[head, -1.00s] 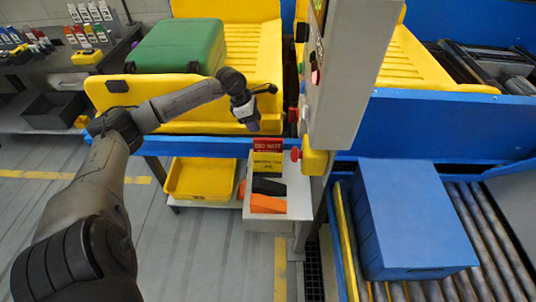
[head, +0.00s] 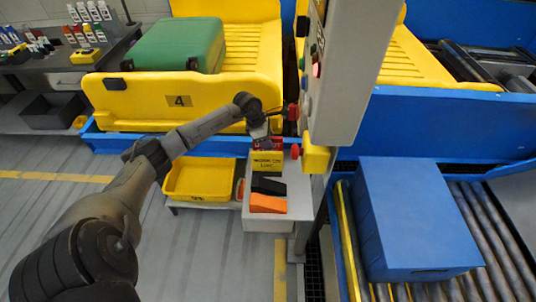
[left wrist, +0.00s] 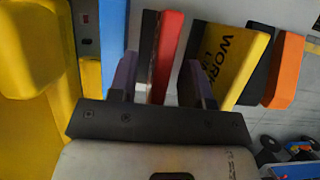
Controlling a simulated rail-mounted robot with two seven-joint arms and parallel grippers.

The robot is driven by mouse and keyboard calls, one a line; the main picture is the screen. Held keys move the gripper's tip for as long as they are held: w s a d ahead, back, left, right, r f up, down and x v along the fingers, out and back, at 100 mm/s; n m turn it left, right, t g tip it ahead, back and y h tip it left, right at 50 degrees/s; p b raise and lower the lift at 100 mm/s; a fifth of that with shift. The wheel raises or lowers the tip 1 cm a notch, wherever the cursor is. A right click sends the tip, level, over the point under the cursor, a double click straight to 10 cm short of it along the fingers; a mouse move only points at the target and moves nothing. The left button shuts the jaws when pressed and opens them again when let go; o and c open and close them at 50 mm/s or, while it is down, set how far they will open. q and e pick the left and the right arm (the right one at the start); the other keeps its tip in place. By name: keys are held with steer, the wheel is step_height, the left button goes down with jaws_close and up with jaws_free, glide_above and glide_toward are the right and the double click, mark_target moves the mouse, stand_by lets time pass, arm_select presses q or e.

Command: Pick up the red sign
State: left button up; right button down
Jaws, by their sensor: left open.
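The red sign (head: 272,142) stands at the back of a light grey holder (head: 265,224), partly hidden by my left gripper in the head view. My left gripper (head: 261,134) is open and points down at it from above. In the left wrist view the red sign (left wrist: 166,50) shows edge-on between the two open fingers (left wrist: 158,80), with a dark strip beside it on the left. I cannot tell if either finger touches it. A yellow sign (head: 265,161) with black lettering stands just in front; it also shows in the left wrist view (left wrist: 235,62), right of the fingers.
A black piece (head: 268,186) and an orange piece (head: 268,204) sit in the holder's front. A grey control post (head: 345,75) with buttons rises close on the right. A yellow bin (head: 200,180) is left of the holder. A blue box (head: 415,215) lies on rollers.

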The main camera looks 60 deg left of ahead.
arm_select(q)
steer(key=shift+f, duration=0.35)
stand_by(0.7)
jaws_close()
stand_by(0.5)
